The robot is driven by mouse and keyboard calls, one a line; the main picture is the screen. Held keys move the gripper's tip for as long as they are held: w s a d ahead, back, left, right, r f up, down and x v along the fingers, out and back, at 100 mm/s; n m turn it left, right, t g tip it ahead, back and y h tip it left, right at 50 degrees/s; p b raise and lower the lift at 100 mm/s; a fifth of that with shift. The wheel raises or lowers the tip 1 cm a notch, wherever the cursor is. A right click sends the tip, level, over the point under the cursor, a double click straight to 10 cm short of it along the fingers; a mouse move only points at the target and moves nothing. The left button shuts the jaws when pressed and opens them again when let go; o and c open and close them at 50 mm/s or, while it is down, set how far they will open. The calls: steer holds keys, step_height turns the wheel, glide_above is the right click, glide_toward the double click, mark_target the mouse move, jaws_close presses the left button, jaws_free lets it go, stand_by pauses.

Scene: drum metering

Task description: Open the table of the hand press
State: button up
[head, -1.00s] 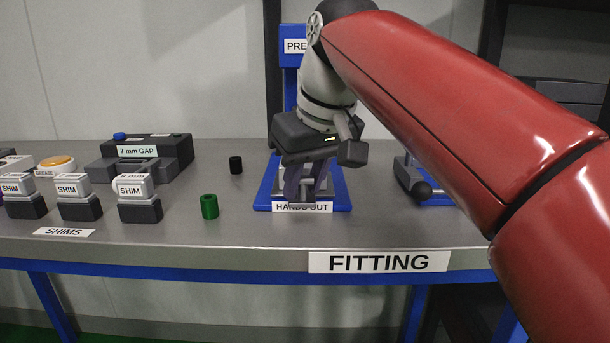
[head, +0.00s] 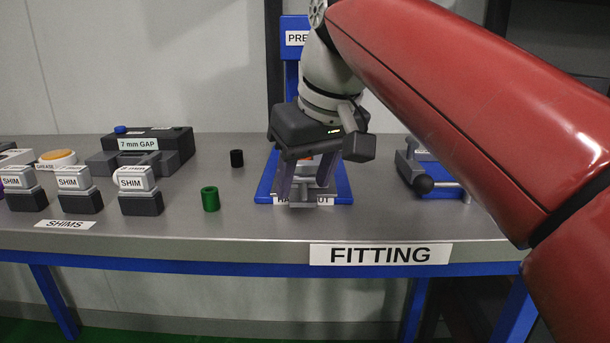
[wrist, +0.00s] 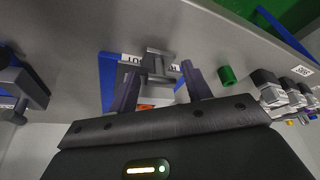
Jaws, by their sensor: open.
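The hand press has a blue upright (head: 291,75) and a blue base plate (head: 265,188) on the bench. Its grey table (head: 302,201) sticks out toward the front edge of the base and covers part of the "HANDS OUT" label. In the wrist view, the table's grey front part (wrist: 158,60) has a cross bar. My gripper (head: 304,184) is open, its two dark fingers pointing down on either side of the grey part. It also shows in the wrist view (wrist: 161,74). I cannot tell whether the fingers touch it. A small orange patch (wrist: 147,106) shows between the fingers.
A green cylinder (head: 210,199) and a black cylinder (head: 237,158) stand left of the press. Several shim blocks (head: 140,190) and a 7 mm gap gauge (head: 150,150) are farther left. A device with a black-knobbed lever (head: 424,184) stands to the right.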

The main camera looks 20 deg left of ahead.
steer(key=p+v, duration=0.2)
steer(key=v, duration=0.5)
steer(key=shift+r, duration=0.15)
steer(key=shift+s, duration=0.1)
